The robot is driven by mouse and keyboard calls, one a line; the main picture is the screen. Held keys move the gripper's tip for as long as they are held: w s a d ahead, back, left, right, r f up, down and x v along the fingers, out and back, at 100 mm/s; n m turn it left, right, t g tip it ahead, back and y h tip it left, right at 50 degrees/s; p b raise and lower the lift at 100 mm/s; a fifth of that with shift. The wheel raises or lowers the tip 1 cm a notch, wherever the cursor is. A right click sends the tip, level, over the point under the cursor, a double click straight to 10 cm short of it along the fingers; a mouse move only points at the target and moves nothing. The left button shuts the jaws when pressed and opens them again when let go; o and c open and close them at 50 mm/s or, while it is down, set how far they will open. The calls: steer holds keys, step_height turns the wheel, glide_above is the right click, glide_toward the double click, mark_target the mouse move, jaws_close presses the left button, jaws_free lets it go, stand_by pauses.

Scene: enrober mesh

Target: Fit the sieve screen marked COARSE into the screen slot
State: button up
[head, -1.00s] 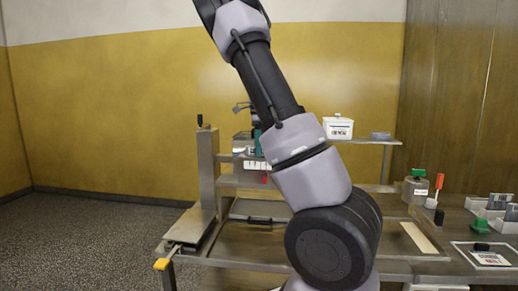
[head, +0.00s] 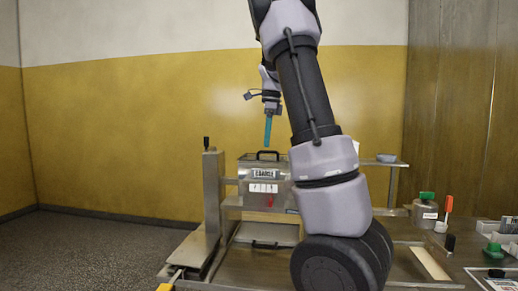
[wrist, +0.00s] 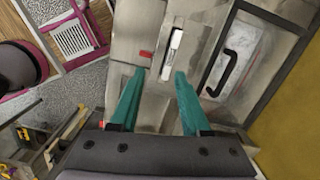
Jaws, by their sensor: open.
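A label (head: 265,174) that appears to read COARSE is on the front of a metal box-shaped unit (head: 284,195). A black handle (head: 268,154) stands at the top of that unit. My gripper (head: 267,140) is open and empty above it, teal fingers pointing down. In the wrist view my gripper (wrist: 160,80) has its fingertips apart, with bare metal between them. A black handle (wrist: 231,70) on a grey panel lies to the right of the fingers, apart from them. I cannot tell how deep the labelled screen sits; the slot edges are not clear.
A red tab (head: 270,201) sits on the unit's front below a white marked strip (head: 263,188). A metal post (head: 212,190) stands left of it. A green-topped jar (head: 425,212), an orange-handled tool (head: 447,207) and small bins stand at right.

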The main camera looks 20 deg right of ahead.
steer(key=s+a+n+t, duration=0.2)
steer(key=s+a+n, duration=0.3)
steer(key=s, duration=0.3)
steer(key=s+a+n+t, duration=0.2)
steer(key=s+a+n, duration=0.3)
steer(key=s+n, duration=0.2)
steer(key=s+a+n+t+y, duration=0.1)
steer(key=s+a+n+t, duration=0.1)
steer(key=s+a+n, duration=0.3)
steer(key=s+n, duration=0.1)
steer(key=s, duration=0.3)
steer(key=shift+s+r+n+t, duration=0.3)
steer(key=shift+n, duration=0.1)
